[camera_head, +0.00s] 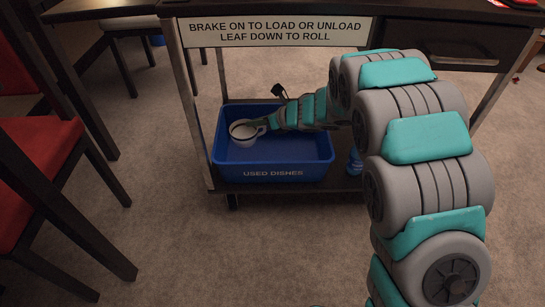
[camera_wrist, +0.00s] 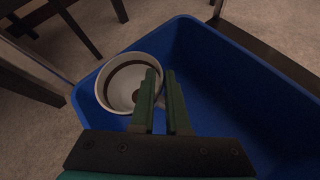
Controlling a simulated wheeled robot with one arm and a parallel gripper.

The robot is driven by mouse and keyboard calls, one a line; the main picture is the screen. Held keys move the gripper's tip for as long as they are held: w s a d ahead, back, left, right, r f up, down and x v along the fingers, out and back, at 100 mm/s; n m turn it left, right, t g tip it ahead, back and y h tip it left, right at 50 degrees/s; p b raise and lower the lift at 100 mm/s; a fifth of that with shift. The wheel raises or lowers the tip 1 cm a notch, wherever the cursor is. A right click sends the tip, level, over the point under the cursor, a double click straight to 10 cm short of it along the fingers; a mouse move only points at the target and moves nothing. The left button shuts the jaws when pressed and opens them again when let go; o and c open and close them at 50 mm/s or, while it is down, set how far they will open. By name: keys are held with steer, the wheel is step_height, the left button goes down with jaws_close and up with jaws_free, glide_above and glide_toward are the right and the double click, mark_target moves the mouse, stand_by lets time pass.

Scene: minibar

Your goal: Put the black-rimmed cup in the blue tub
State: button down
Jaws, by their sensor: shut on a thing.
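The cup (camera_head: 243,132), white with a dark rim, is at the left part of the blue tub (camera_head: 310,162), within its outline. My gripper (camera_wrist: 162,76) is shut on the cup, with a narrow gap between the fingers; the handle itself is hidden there. The tub (camera_wrist: 215,85) looks otherwise empty. I cannot tell whether the cup touches the tub's floor.
The tub stands on the low shelf of a cart with a sign (camera_head: 275,32) above. The cart's posts and top enclose the shelf. A blue object (camera_head: 355,163) is right of the tub. A red chair (camera_head: 40,150) stands at left. Carpet in front is clear.

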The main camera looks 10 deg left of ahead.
steer(key=shift+a+f, duration=0.15)
steer(key=shift+a, duration=0.05)
step_height(320, 180, down, 5)
steer(key=shift+s+a+f+b, duration=0.1)
steer(key=shift+b, duration=0.45)
steer(key=shift+f+b, duration=0.3)
steer(key=shift+f, duration=1.95)
steer(key=c, duration=0.9)
jaws_free()
steer(key=v, duration=1.2)
steer(key=shift+p, duration=0.3)
steer(key=shift+w, duration=0.25)
